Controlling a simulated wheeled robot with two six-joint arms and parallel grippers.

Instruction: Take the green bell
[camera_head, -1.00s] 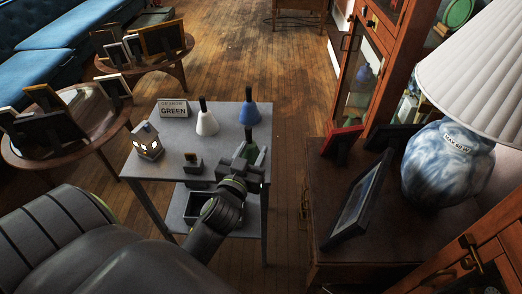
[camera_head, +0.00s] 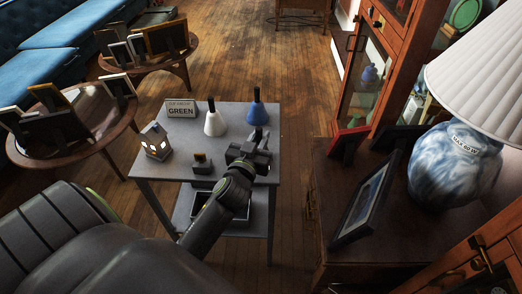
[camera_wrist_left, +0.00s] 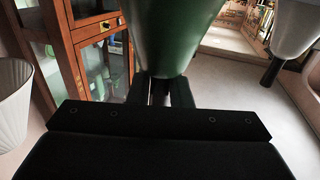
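The green bell (camera_wrist_left: 172,35) fills the top middle of the left wrist view, close to my left gripper. Its black handle (camera_wrist_left: 159,90) is between the two fingers of that gripper, which also shows in the head view (camera_head: 250,152) over the front right of the grey table (camera_head: 148,172). I cannot tell whether the fingers press on the handle or stand just around it. In the head view the gripper hides the green bell. My right gripper is not in view.
A white bell (camera_head: 215,124) and a blue bell (camera_head: 256,115) stand behind the gripper. A GREEN sign (camera_head: 181,110), a small lit house (camera_head: 155,142) and a small dark object (camera_head: 202,165) are to the left. A brown cabinet with picture frames and a lamp (camera_head: 452,165) stands right.

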